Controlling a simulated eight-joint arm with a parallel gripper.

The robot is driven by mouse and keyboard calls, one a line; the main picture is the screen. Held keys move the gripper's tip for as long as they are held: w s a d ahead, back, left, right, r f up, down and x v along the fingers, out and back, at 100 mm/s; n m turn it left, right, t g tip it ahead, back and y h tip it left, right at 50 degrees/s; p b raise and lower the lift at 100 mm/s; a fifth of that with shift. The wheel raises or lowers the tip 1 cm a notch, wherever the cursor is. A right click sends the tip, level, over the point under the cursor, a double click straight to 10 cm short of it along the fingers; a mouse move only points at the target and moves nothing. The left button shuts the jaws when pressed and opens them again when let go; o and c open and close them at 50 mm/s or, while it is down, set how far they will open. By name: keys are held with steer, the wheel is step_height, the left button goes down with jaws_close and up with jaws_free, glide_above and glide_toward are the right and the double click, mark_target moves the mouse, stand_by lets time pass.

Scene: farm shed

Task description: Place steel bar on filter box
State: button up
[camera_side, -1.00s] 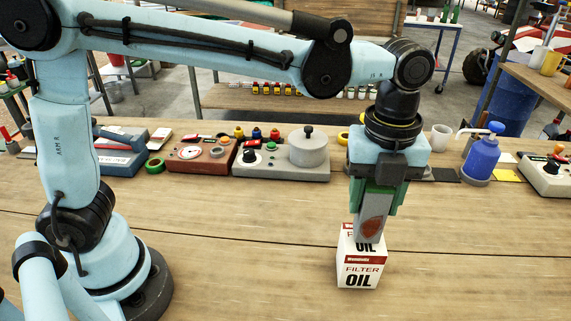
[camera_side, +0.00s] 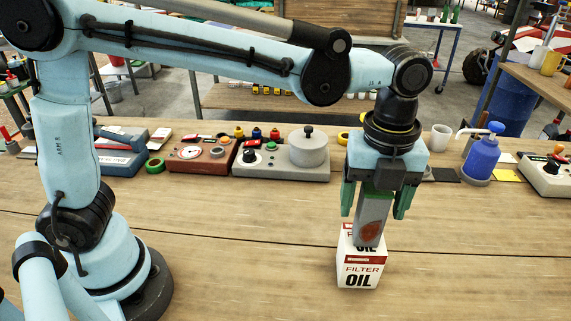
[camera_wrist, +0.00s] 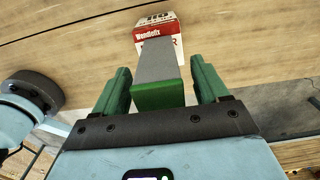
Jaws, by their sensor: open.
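The steel bar (camera_side: 371,218) is grey with a rusty patch and stands upright on the white and red oil filter box (camera_side: 359,271). The box sits on the wooden workbench. My gripper (camera_side: 376,205) is open, with its green fingers apart on either side of the bar's upper part. In the wrist view, the bar (camera_wrist: 157,65) shows between the two spread fingers (camera_wrist: 163,88), with gaps on both sides and a green end nearest the camera. The box (camera_wrist: 160,35) lies beyond it. The bar hides part of the box's top.
Behind the box stand a grey device with a round pot (camera_side: 308,150), a brown control box (camera_side: 200,158), a grey cup (camera_side: 440,137) and a blue pump bottle (camera_side: 482,158). The bench (camera_side: 235,260) is clear around the box.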

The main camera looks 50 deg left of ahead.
step_height(320, 180, up, 11)
steer(key=shift+r, duration=0.45)
steer(key=shift+a, duration=0.2)
steer(key=s+a+f+n+t, duration=0.3)
steer(key=a+f+n, duration=0.3)
steer(key=a+n, duration=0.4)
steer(key=s+a+f+n+t, duration=0.3)
steer(key=a+f+n, duration=0.4)
steer(key=a+n, duration=0.4)
steer(key=n+t, duration=0.1)
steer(key=n, duration=0.5)
steer(key=shift+f, duration=0.25)
steer(key=shift+a, duration=0.1)
